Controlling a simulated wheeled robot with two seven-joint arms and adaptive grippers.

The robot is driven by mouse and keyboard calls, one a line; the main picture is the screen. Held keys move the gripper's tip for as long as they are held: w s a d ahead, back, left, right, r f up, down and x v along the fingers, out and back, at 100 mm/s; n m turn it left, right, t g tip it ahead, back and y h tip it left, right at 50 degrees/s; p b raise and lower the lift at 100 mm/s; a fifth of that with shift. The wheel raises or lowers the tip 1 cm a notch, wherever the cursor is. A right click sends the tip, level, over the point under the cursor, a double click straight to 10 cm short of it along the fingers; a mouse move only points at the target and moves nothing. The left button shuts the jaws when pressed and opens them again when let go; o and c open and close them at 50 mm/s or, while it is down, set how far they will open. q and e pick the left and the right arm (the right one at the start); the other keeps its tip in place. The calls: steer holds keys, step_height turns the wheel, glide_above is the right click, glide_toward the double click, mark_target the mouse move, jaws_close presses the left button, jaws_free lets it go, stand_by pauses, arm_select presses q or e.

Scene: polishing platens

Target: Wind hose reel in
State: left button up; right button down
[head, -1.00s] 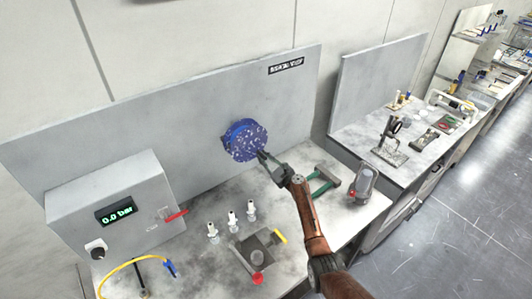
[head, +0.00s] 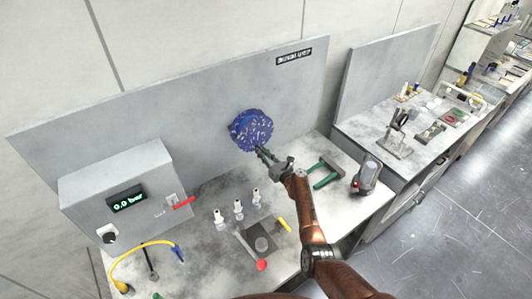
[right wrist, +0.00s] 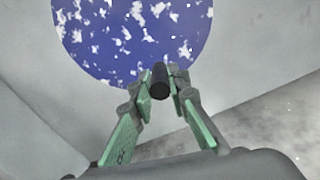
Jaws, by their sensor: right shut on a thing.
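The hose reel (head: 252,128) is a round blue disc with white specks, mounted on the grey back panel above the bench; it fills the top of the right wrist view (right wrist: 130,35). A short dark crank handle (right wrist: 160,82) sticks out from its lower edge. My right gripper (head: 262,153) is at the lower part of the reel, and in the right wrist view its two green-padded fingers (right wrist: 159,85) are shut on the handle. My left gripper is not in view.
A control box with a 0.0 bar display (head: 127,199) and a red lever (head: 184,203) stands at the left. A yellow hose (head: 135,252), several white fittings (head: 239,208), a green-handled tool (head: 324,174) and a grey-red device (head: 367,177) are on the bench (head: 205,255).

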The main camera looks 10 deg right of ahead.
steer(key=shift+a+f, duration=0.1)
steer(key=shift+a, duration=0.2)
steer(key=c, duration=1.9)
jaws_free()
steer(key=shift+s, duration=0.1)
steer(key=shift+o, duration=0.3)
steer(key=shift+d, duration=0.1)
steer(key=shift+d, duration=0.1)
steer(key=v, duration=1.1)
steer(key=shift+s, duration=0.4)
steer(key=shift+d, duration=0.1)
